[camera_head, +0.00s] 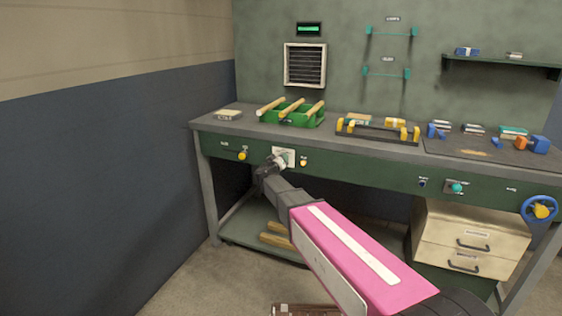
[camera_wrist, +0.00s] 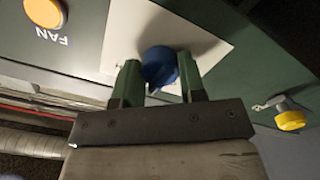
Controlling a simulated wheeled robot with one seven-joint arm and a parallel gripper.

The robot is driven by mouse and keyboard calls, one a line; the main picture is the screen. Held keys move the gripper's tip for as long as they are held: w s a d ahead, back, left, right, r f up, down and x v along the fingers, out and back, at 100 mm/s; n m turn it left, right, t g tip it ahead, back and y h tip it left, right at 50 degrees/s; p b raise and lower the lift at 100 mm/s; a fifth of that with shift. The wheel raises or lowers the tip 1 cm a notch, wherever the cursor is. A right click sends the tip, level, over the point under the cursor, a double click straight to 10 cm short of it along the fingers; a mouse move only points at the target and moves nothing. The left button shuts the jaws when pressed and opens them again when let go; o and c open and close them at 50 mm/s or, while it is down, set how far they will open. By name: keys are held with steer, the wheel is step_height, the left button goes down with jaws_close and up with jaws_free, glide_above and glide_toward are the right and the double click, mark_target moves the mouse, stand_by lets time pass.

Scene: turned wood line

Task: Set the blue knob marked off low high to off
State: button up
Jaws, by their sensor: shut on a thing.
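The blue knob (camera_wrist: 160,66) sits on a pale plate (camera_wrist: 118,45) in the wrist view. My gripper (camera_wrist: 160,78) has one green finger on each side of the knob and is shut on it. The knob's markings and its pointer cannot be read here. In the head view my gripper (camera_head: 272,164) reaches the pale plate (camera_head: 284,156) on the bench's green front panel, and the knob is hidden behind it.
A yellow-orange button labelled FAN (camera_wrist: 46,12) is beside the plate. A yellow knob (camera_head: 242,155) is on the panel to the left. On the benchtop stand a green bin (camera_head: 292,121) with wooden rods and a black-and-yellow rack (camera_head: 378,133). A blue handwheel (camera_head: 527,207) is at far right.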

steer(key=n, duration=0.4)
steer(key=shift+n, duration=0.4)
steer(key=n, duration=0.4)
steer(key=shift+n, duration=0.3)
steer(key=o, duration=0.9)
steer(key=v, duration=1)
steer(key=shift+s+a, duration=0.15)
steer(key=shift+s, duration=0.25)
